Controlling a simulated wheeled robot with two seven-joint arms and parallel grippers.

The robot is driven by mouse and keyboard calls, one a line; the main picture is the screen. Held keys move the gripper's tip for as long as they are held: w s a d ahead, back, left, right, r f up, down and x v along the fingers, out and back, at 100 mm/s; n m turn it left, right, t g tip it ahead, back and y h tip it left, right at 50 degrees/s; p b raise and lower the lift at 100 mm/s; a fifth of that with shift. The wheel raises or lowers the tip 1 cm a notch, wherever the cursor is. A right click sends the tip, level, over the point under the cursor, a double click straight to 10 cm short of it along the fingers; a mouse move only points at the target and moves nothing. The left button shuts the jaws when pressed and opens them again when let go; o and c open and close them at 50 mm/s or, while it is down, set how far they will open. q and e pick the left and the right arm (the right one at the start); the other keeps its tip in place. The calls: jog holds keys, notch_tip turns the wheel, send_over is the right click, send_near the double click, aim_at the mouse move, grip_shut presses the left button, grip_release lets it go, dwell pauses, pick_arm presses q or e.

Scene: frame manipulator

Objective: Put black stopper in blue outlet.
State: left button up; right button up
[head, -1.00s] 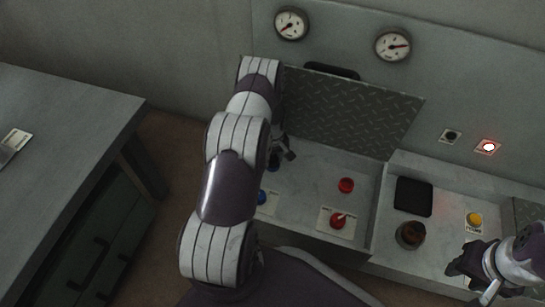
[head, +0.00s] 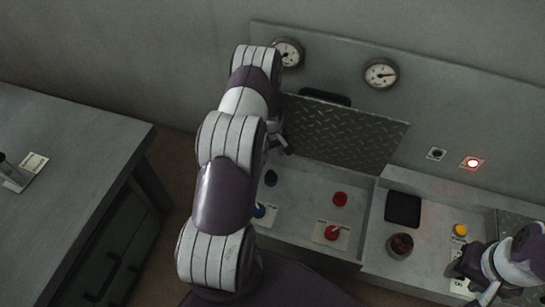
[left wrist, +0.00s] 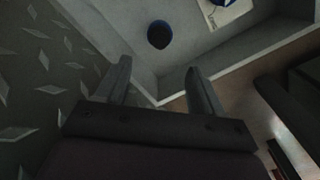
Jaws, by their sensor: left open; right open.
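The blue outlet (head: 271,180) is in the recessed bay under the raised plate; it also shows in the left wrist view (left wrist: 160,35). Its top is dark, nearly black, with blue around the edge. I cannot tell whether that dark top is the black stopper or a dark opening. No separate black stopper is clearly visible. My left gripper (head: 281,145) is above the back of the bay, by the raised plate, apart from the outlet. In the left wrist view its fingers (left wrist: 159,90) are apart and empty. My right gripper (head: 463,272) is at the right, open.
The raised diamond-pattern plate (head: 345,132) stands behind the bay. A red outlet (head: 340,199), blue knob (head: 259,210) and red lever (head: 333,232) are in the bay. A black square (head: 403,209), brown round container (head: 400,245) and yellow button (head: 460,230) are to the right.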

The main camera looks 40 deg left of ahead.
pick_arm(q)
jog(key=s+d+r+m+t, duration=0.1)
jog(key=s+d+r+m, duration=0.25)
jog(key=d+r, duration=0.55)
jog(key=s+d+r+m, duration=0.3)
jog(key=d+r+m, duration=0.25)
jog(key=r, duration=0.65)
jog(key=s+d+r+m, duration=0.3)
jog(key=s+d+r, duration=0.1)
jog(key=s, duration=0.5)
jog(key=shift+d+m, duration=0.3)
jog(key=shift+d, duration=0.2)
jog(key=c, duration=0.4)
